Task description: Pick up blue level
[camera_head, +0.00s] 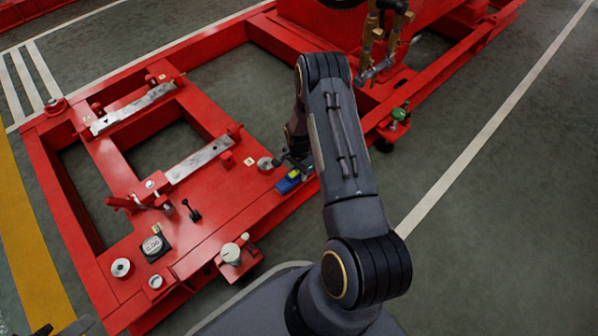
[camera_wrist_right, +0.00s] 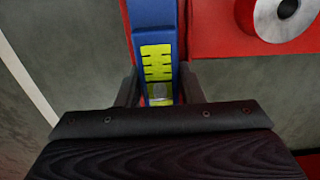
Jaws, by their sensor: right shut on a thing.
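The blue level (camera_head: 289,181) is at the right edge of the red frame in the head view, partly covered by my right gripper. In the right wrist view the blue level (camera_wrist_right: 151,22) runs upward from between the fingers, with a yellow-green scale and vial on its face. My right gripper (camera_wrist_right: 160,88) is shut on the level, one finger on each side of it. In the head view the right gripper (camera_head: 298,165) is partly hidden by my arm. My left gripper is not clearly in view.
The red pumpset frame (camera_head: 225,195) carries two metal rails (camera_head: 200,160), a square gauge (camera_head: 153,245) and several round fittings. A metal ring (camera_head: 265,165) sits close beside the level; a green-topped valve (camera_head: 398,114) stands to the right. Grey floor lies open on the right.

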